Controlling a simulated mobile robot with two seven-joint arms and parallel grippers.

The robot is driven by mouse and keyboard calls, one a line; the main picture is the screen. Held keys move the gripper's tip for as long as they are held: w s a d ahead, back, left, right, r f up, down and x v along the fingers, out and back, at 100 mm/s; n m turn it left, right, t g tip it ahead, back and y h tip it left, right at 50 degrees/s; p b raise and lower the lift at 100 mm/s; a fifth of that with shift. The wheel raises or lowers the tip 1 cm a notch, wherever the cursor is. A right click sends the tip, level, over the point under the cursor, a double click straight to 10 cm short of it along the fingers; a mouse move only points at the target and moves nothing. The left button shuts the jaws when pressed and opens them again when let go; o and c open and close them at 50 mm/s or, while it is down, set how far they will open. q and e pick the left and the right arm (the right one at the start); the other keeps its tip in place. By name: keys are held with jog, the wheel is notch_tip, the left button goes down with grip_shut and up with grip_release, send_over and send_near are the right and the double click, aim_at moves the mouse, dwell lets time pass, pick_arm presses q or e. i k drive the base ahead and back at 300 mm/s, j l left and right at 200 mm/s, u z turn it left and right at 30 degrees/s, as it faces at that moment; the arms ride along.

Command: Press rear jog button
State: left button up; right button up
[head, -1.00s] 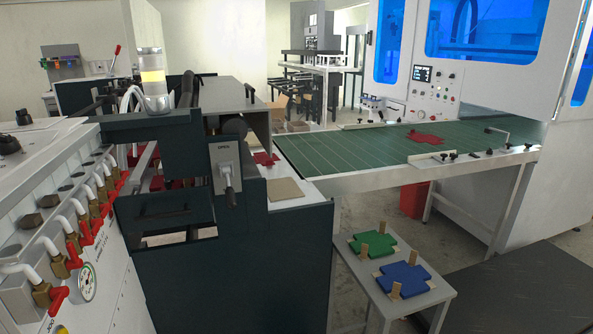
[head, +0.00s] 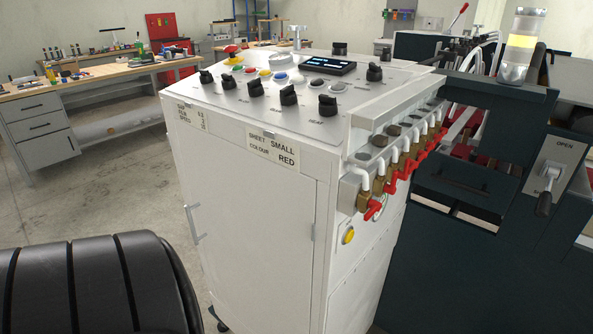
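A white control cabinet (head: 250,200) stands in the middle of the head view. Its sloped top panel carries several black knobs (head: 288,96), a small lit display (head: 327,66), a red emergency knob (head: 231,52) and small coloured buttons, among them a blue one (head: 280,77). A yellow round button (head: 348,236) sits on the cabinet's right side, below a row of red-handled valves (head: 400,172). No label that I can read marks any button as the rear jog button. Neither of my grippers is in view.
Dark machine housing (head: 450,260) with an OPEN lever (head: 546,190) adjoins the cabinet on the right. A signal lamp (head: 522,45) rises above it. A workbench (head: 90,80) stands back left. Grey floor (head: 110,205) is clear between bench and cabinet.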

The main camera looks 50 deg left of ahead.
aim_at(350, 235)
jog(key=u, duration=1.35)
